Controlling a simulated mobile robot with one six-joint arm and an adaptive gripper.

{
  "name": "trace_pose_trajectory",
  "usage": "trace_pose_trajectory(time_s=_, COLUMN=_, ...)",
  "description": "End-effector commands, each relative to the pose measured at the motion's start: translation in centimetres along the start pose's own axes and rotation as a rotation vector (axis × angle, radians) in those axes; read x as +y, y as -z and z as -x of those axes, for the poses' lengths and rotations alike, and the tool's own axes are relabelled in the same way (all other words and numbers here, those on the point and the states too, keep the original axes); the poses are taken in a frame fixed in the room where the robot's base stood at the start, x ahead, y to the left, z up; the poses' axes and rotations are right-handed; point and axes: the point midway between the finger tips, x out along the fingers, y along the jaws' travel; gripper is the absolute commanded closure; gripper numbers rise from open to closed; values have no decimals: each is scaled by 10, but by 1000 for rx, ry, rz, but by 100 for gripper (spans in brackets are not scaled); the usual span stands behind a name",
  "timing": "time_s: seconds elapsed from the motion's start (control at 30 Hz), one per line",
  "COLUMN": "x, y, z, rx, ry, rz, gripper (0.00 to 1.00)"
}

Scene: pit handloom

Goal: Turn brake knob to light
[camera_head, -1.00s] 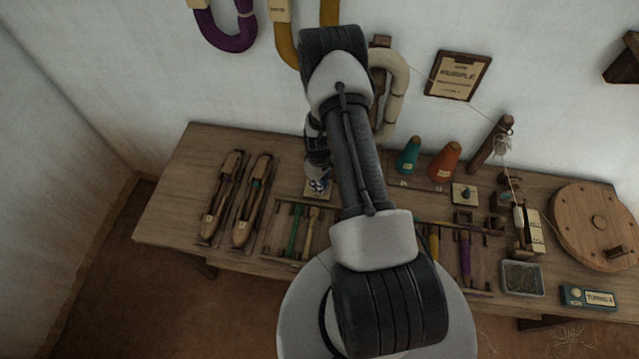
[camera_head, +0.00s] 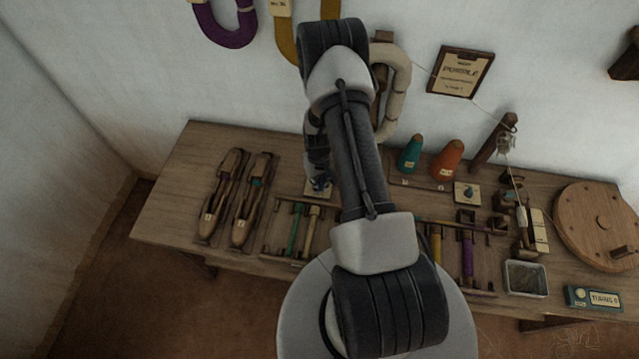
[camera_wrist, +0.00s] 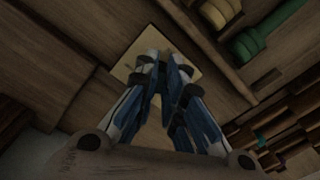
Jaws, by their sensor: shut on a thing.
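My gripper (camera_head: 319,184) points down at a pale square plate (camera_head: 310,194) near the back of the table, left of the middle. In the wrist view my gripper's blue-grey fingers (camera_wrist: 166,66) are close together over the pale plate (camera_wrist: 187,66). They are shut on the knob at the plate's middle. The fingers hide the knob, so I cannot see its pointer or any marks. A similar pale plate with a small dark knob (camera_head: 467,190) sits farther right and is untouched.
Two wooden shuttles (camera_head: 220,200) lie left of my gripper. A rack with green and tan bobbins (camera_head: 297,228) is just in front of it. Teal (camera_head: 411,155) and orange (camera_head: 447,160) cones, a small tray (camera_head: 525,279) and a round wooden wheel (camera_head: 600,225) stand to the right.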

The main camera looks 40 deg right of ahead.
Motion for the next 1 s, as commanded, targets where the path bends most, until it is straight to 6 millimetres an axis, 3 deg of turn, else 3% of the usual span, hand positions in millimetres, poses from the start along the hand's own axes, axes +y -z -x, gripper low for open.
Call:
trace_pose_trajectory(time_s=0.5, x=-3, y=1, z=0, rx=0, ry=0, rz=-401, gripper=100)
trace_pose_trajectory(time_s=1.0, x=-4, y=1, z=0, rx=1, ry=0, rz=-518, gripper=100)
